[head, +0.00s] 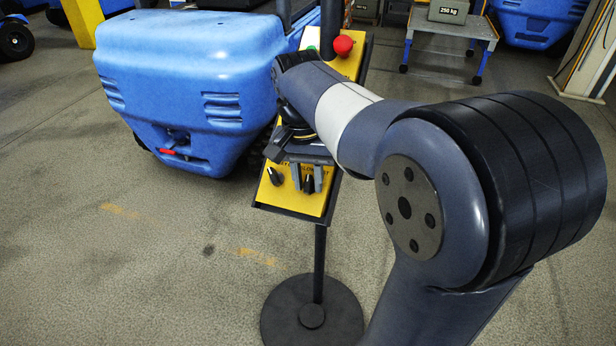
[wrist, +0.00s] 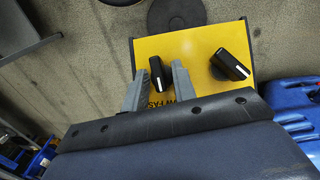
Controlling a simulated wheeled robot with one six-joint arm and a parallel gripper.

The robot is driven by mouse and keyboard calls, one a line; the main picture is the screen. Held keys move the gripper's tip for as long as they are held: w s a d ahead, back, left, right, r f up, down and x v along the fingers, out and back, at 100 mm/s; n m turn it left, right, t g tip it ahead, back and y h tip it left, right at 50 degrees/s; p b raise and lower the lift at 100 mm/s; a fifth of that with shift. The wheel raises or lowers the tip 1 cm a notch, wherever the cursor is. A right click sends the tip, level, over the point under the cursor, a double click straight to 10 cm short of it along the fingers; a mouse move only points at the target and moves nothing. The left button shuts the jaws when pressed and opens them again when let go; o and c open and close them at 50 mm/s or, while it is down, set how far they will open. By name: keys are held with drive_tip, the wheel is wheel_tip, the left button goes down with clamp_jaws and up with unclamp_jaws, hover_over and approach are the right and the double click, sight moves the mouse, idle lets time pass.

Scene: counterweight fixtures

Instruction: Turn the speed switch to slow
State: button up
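A yellow control panel (head: 290,200) on a post carries two black rotary knobs at its lower end. My gripper (head: 307,178) points down at the right knob (head: 309,186). In the wrist view, my gripper's (wrist: 158,68) two grey fingers are open, one on each side of that knob (wrist: 157,76), with gaps visible; I cannot tell its height between them. Its white mark runs lengthwise. The other knob (head: 275,176) stands clear to the left; in the wrist view it is at the right (wrist: 231,65), turned diagonally.
A red mushroom button (head: 343,45) sits higher on the panel, behind my arm. A large blue machine (head: 190,75) stands close on the left. The post's round black base (head: 285,310) rests on the floor. A wheeled cart (head: 450,35) with a weight stands at the back right.

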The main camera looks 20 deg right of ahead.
drive_tip(key=shift+c, duration=0.8)
drive_tip(key=shift+r+n+p, duration=0.1)
drive_tip(key=shift+n+p, duration=0.2)
drive_tip(key=shift+p, duration=0.2)
drive_tip(key=shift+a+r+n+g+h+p, duration=0.15)
drive_tip(key=shift+n+g+h+p, duration=0.25)
drive_tip(key=shift+n+h+p, duration=0.55)
drive_tip(key=shift+w+a+f+n+h+p, duration=0.1)
drive_tip(key=shift+f+n+h+p, duration=0.05)
drive_tip(key=shift+n+h+p, duration=0.55)
drive_tip(key=shift+a+f+n+h+p, duration=0.15)
drive_tip(key=shift+n+h+p, duration=0.2)
drive_tip(key=shift+n+p, duration=0.45)
drive_tip(key=shift+d, duration=0.1)
drive_tip(key=o, duration=0.7)
drive_tip(key=shift+c, duration=0.2)
